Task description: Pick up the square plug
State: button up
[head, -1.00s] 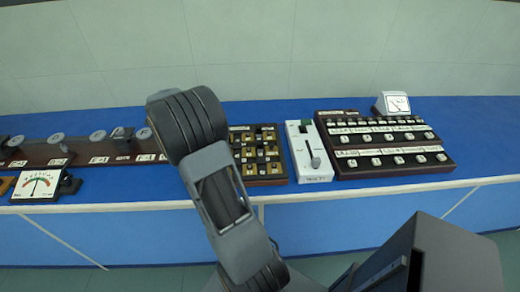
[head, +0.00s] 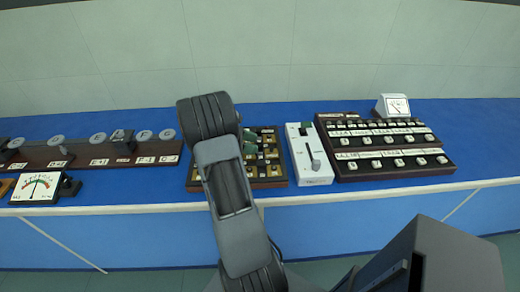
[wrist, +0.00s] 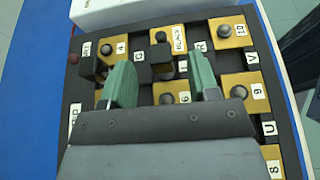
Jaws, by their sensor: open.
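My gripper (wrist: 162,84) is open, its two green fingers apart over a dark plug board (wrist: 255,28). In the head view my gripper (head: 250,142) is partly hidden by my own arm. A dark square-topped block (wrist: 160,58), seemingly the square plug, shows between the fingers and a little beyond them. Another dark block (wrist: 88,67) stands left of the left finger. I cannot tell for sure which is the square plug. Nothing is held. The near part of the board is hidden by my gripper body.
Brass blocks with number labels (wrist: 229,32) and round studs surround the dark blocks closely. In the head view a white slider box (head: 309,168) stands right of the board, then a wide panel of buttons (head: 395,168). A dial meter (head: 37,187) is far left.

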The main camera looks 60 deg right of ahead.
aim_at(265, 152)
jog(key=shift+p+x, duration=0.35)
jog(key=shift+x, duration=2.25)
jog(key=shift+r, duration=0.1)
jog(key=c, duration=1)
